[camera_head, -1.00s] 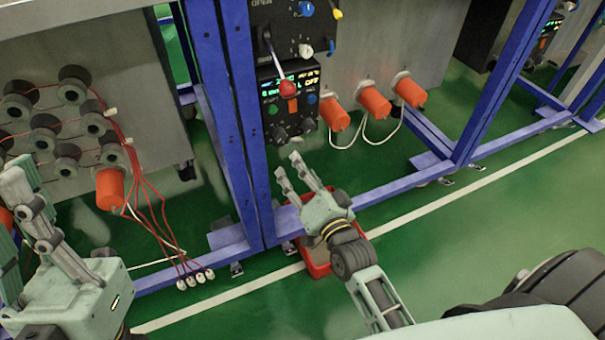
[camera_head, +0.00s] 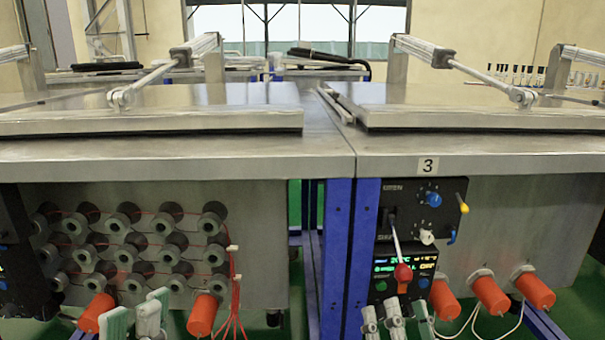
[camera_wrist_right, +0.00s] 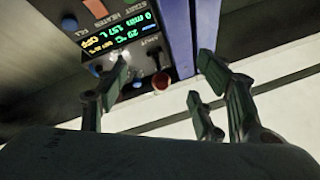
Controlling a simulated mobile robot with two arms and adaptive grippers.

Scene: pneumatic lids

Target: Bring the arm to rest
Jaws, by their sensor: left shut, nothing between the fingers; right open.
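Only the fingers of my grippers show at the bottom edge of the head view; the arms behind them are out of frame. My left gripper (camera_head: 138,320) is shut and empty, in front of orange caps below the left cabinet. My right gripper (camera_head: 397,322) stands open below the control panel (camera_head: 405,275). In the right wrist view the open fingers of my right gripper (camera_wrist_right: 160,90) have nothing between them. Beyond them is the panel's lit display (camera_wrist_right: 120,32). In the head view the red-knobbed lever (camera_head: 403,272) appears just above the fingers; I cannot tell the gap.
Two metal cabinets with closed-looking lids (camera_head: 150,120) (camera_head: 470,117) stand ahead, each with a pneumatic cylinder above. Blue posts (camera_head: 337,250) stand between them. Orange caps (camera_head: 491,293) and hanging cables (camera_head: 236,290) stick out in front.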

